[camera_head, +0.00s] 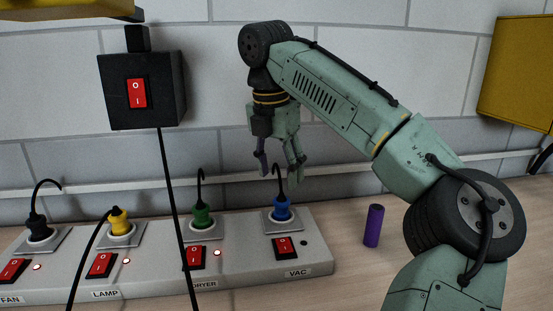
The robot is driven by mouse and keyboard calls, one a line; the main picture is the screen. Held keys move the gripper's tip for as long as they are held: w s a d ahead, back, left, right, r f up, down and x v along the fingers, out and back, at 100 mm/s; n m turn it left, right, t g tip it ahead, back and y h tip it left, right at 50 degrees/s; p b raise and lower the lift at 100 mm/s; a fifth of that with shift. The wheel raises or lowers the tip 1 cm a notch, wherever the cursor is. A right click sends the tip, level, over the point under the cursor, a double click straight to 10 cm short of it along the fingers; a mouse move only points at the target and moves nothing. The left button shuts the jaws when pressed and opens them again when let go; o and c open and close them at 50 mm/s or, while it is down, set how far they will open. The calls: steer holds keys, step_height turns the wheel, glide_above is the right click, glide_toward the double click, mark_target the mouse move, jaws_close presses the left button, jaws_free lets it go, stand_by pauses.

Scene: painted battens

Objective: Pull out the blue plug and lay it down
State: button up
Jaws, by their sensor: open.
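The blue plug (281,208) sits upright in the rightmost socket of a grey power strip (255,266), above the label VAC. A short black cord curves up from its top. My gripper (279,172) is open and points down above the blue plug. The fingers appear around or near the top of the cord and apart from the plug body; the exact depth cannot be told.
A green plug (202,215), a yellow plug (119,222) and a black plug (39,227) fill the other sockets. A black switch box (142,90) hangs at left with a cord. A purple cylinder (373,226) stands on the wooden table (345,275) to the right, with bare wood around it.

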mark_target(281, 200)
steer(key=f, duration=0.5)
steer(key=w+f, duration=0.1)
steer(key=f, duration=0.2)
steer(key=shift+w+d+f, duration=0.1)
steer(key=shift+d+f, duration=0.15)
steer(key=shift+d, duration=0.05)
steer(key=shift+c, duration=0.3)
jaws_close()
stand_by(0.4)
steer(key=shift+r, duration=0.15)
steer(key=shift+r+p, duration=1.45)
steer(key=shift+p, duration=0.8)
